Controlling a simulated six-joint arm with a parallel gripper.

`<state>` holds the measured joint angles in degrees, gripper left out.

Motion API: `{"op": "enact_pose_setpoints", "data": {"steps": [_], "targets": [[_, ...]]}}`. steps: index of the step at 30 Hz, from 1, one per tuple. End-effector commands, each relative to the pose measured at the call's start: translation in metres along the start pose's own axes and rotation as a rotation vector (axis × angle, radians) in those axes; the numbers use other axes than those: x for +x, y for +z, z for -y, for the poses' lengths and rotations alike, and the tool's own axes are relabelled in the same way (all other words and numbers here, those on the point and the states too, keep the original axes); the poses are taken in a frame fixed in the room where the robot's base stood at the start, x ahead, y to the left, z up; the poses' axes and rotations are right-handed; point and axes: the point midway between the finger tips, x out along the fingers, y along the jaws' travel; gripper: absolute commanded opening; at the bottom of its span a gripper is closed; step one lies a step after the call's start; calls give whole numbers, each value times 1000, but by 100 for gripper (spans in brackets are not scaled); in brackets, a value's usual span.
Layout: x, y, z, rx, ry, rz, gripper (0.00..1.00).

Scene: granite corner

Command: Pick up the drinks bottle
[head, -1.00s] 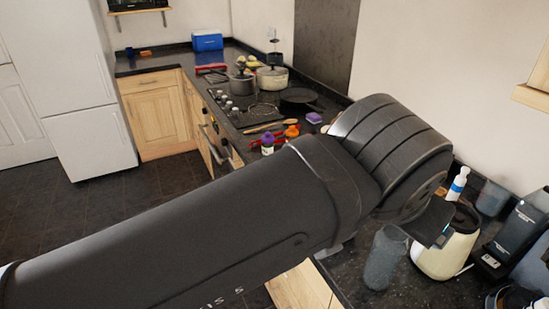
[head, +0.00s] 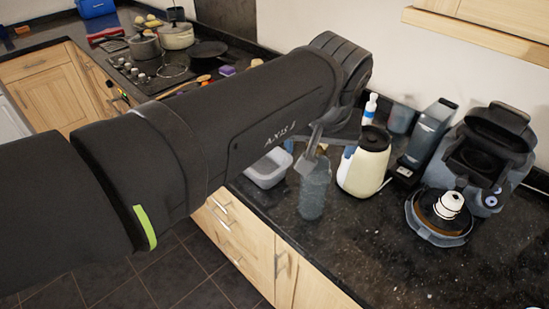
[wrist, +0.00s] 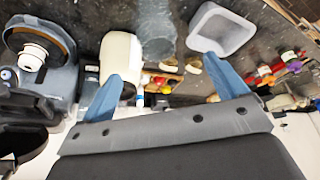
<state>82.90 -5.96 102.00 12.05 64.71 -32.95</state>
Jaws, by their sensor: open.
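A tall, grey-blue, see-through cylinder (head: 313,190), which looks like the drinks bottle, stands upright on the dark counter. The gripper hides part of its top in the head view. It also shows in the wrist view (wrist: 158,38), near the top middle. My gripper (wrist: 160,68) is open, with its two blue fingers spread wide and nothing between them. In the head view it is by the upper end of the bottle, partly hidden behind my arm. I cannot tell whether it touches the bottle.
A cream kettle (head: 364,165) stands close to the right of the bottle. A clear tub (head: 268,171) is to its left. A coffee machine (head: 495,150) and a round dish with a white item (head: 438,228) are farther right. The front counter between is clear.

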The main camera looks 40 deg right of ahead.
Motion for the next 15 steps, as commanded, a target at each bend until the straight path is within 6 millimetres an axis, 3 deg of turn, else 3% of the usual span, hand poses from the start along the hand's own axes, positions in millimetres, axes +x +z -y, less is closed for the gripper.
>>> {"op": "enact_pose_setpoints", "data": {"steps": [7, 15], "targets": [[54, 1, 0, 1, -2, 4, 90], [77, 0, 0, 1, 0, 0, 90]]}}
